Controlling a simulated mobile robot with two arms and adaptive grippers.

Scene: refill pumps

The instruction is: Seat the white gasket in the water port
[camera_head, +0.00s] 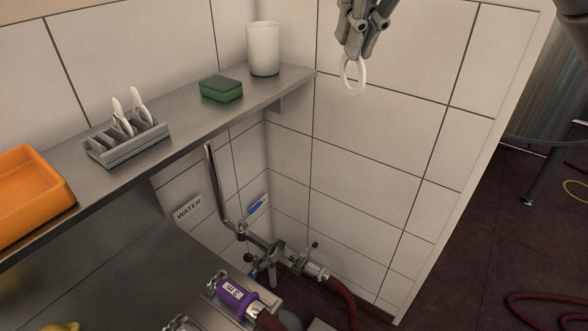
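The white gasket (346,84) is a thin ring hanging from my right gripper (353,55) at the top of the view. The fingers look closed on its upper edge, and the ring hangs upright in front of the tiled wall. A WATER label (188,208) is on the wall under the shelf. Beside it, metal pipework (262,250) with valve handles stands low in the corner, well below and left of the gasket. I cannot clearly make out the opening of the water port. My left gripper is out of view.
A steel shelf (190,120) carries an orange tray (30,190), a grey slotted rack (130,145) with white pieces, a green sponge (221,90) and a white cup (263,48). A purple coupling (235,297) lies below. Red hoses (342,298) run on the floor.

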